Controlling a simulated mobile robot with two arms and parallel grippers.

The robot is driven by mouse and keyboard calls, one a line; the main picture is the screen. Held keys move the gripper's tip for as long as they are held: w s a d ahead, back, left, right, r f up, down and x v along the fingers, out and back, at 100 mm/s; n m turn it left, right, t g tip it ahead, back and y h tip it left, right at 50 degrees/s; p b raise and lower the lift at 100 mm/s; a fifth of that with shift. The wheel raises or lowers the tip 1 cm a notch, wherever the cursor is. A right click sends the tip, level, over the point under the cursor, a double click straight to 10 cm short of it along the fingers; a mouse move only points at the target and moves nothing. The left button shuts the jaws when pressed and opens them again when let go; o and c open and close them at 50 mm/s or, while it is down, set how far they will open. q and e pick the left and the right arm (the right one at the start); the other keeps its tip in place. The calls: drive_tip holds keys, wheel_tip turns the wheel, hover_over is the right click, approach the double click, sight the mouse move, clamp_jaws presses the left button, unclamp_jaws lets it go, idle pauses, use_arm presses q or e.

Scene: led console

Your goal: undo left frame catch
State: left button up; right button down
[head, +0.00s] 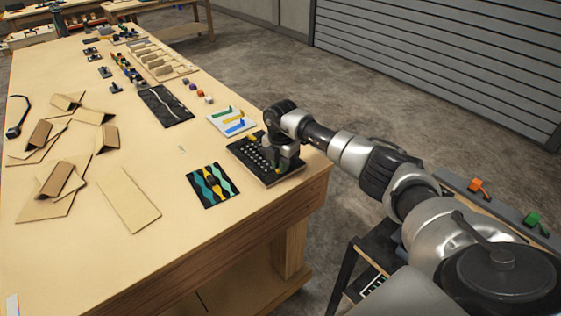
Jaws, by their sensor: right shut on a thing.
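The console (250,162) is a dark panel with rows of pale dots, lying flat near the table's right edge. A small yellow piece (252,137) shows at its far edge, left of my right gripper. My right gripper (279,168) points down over the right part of the console. It is shut on a small part there, with a bit of yellow-green showing at the fingertips. The gripper hides most of that part, so I cannot tell whether it is the left frame catch or its position. My left gripper is not in view.
A patterned teal and yellow mat (208,187) lies left of the console. A white board with coloured strips (231,122) lies behind it. Cardboard pieces (127,200) cover the left of the wooden table (170,270).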

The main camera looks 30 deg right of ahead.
drive_tip(key=shift+r+m+p, duration=0.1)
drive_tip(key=shift+m+p, duration=0.3)
drive_tip(key=shift+m, duration=1.2)
drive_tip(key=c, duration=1.1)
unclamp_jaws()
drive_tip(key=shift+c, duration=0.2)
wheel_tip(320, 180, up, 11)
drive_tip(key=b, duration=0.2)
drive_tip(key=shift+b, duration=0.3)
drive_tip(key=shift+f, duration=0.2)
